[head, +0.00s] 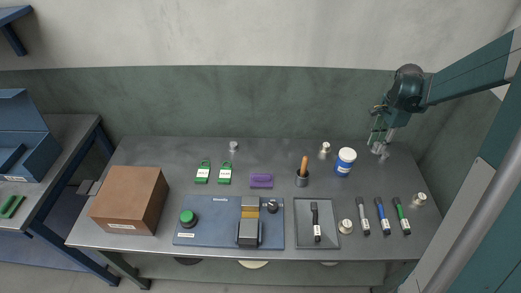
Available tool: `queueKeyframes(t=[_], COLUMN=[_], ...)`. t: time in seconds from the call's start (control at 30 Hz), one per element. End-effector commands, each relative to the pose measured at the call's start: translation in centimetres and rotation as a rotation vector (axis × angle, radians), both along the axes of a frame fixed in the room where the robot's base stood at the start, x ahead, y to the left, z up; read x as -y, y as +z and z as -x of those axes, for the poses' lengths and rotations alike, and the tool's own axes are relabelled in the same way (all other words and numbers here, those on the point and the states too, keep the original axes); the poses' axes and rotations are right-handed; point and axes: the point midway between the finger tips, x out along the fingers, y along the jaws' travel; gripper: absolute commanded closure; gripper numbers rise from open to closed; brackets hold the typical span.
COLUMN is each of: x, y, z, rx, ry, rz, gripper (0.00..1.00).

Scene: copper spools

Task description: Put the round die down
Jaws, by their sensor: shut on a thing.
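My gripper (377,139) is at the back right of the workbench, pointing down with its fingers close together. It is shut on a small pale metal piece (378,148), which I take to be the round die. The piece is low at the back of the bench; its exact shape is too small to make out, and I cannot tell whether it touches the bench top. Similar small metal pieces stand on the bench: one at the back middle (233,146), one left of the white-and-blue tub (324,150), one at the front (345,226) and one at the right (419,200).
Bare bench shows right of the tub.

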Motion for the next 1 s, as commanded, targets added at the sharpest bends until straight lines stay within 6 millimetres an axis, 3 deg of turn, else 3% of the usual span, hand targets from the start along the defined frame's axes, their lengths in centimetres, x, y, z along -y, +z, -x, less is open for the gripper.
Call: queueKeyframes(t=[0.5, 1.0], x=[-12.8, -26.6], y=[0.2, 0.1], z=[-7.3, -11.7], rx=[0.000, 0.000], ry=[0.017, 0.028], rz=[0.000, 0.000], gripper=[0.93, 0.93])
